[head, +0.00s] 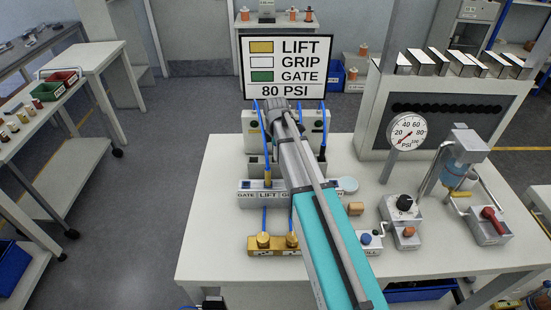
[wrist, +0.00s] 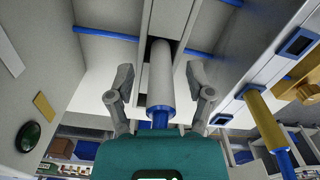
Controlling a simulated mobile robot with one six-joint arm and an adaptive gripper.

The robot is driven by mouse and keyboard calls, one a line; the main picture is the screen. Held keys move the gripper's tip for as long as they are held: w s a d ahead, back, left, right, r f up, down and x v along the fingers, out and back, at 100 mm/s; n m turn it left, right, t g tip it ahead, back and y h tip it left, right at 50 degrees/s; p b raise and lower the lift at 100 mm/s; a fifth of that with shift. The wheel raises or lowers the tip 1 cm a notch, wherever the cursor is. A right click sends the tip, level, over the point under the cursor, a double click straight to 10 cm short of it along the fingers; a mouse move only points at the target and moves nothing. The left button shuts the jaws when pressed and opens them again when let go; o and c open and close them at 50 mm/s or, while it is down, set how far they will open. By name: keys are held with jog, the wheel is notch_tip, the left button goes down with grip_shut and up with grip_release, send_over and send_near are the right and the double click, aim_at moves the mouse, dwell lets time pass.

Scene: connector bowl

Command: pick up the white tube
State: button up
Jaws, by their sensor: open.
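The white tube (wrist: 160,72), a pale cylinder with a blue lower end (wrist: 160,117), shows in the middle of the wrist view. My gripper (wrist: 160,82) is open, with one finger on each side of the tube and a visible gap on both sides. The tube stands in front of a pale panel with a dark slot. In the head view my arm covers the middle of the station, and I cannot make out the white tube there.
A yellow tube (wrist: 265,118) stands close on the right in the wrist view. The labelled block (head: 250,194) and brass fittings (head: 263,240) sit by my arm on the white table (head: 215,215). A gauge (head: 407,132) and valve boxes (head: 489,226) stand at right.

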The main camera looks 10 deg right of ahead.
dwell(0.5)
grip_shut()
